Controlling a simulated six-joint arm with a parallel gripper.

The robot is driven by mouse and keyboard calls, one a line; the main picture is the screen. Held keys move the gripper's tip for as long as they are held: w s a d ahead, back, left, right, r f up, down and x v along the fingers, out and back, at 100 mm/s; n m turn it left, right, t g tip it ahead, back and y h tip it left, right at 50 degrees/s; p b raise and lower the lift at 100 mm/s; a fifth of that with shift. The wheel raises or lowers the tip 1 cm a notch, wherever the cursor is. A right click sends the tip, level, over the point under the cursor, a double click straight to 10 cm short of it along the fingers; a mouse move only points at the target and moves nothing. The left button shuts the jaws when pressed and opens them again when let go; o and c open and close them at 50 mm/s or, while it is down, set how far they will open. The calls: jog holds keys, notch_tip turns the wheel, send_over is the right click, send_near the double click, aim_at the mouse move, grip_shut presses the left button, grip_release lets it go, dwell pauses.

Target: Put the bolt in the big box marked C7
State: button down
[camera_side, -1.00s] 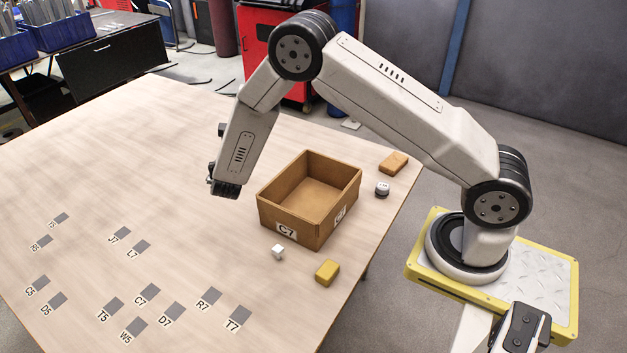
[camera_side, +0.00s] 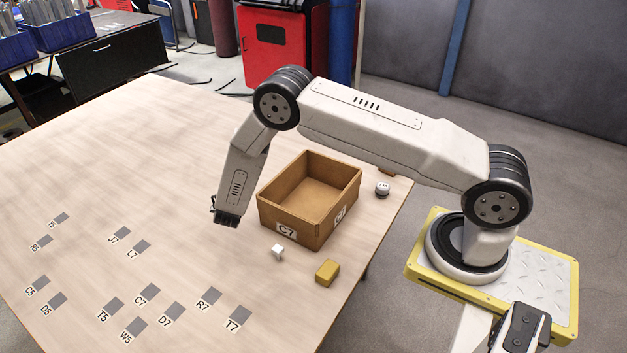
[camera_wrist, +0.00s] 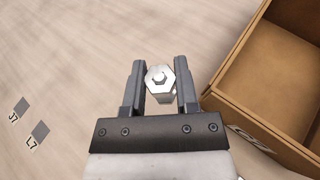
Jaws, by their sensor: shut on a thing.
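The bolt (camera_wrist: 160,80) shows in the wrist view as a silvery hexagonal head between the two fingers. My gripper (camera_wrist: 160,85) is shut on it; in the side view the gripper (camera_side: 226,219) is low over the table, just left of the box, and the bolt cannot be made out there. The big brown open box marked C7 (camera_side: 270,216) stands on the table and looks empty in the side view. Its near-left part shows at the right of the wrist view (camera_wrist: 225,85), beside the gripper.
A small white cube (camera_side: 278,251) and a yellow block (camera_side: 327,272) lie in front of the box. A small grey-and-dark round item (camera_side: 382,189) stands to its right. Grey labelled squares, including one marked C7 (camera_side: 155,310), mark the table's left and front.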

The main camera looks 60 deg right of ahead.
jog(key=shift+f, duration=0.1)
jog(key=shift+f, duration=2.8)
jog(key=shift+f, duration=1.9)
jog(key=shift+f, duration=0.1)
jog(key=shift+c, duration=1.8)
grip_release()
jog(key=shift+a, duration=0.1)
jog(key=shift+v, duration=3.85)
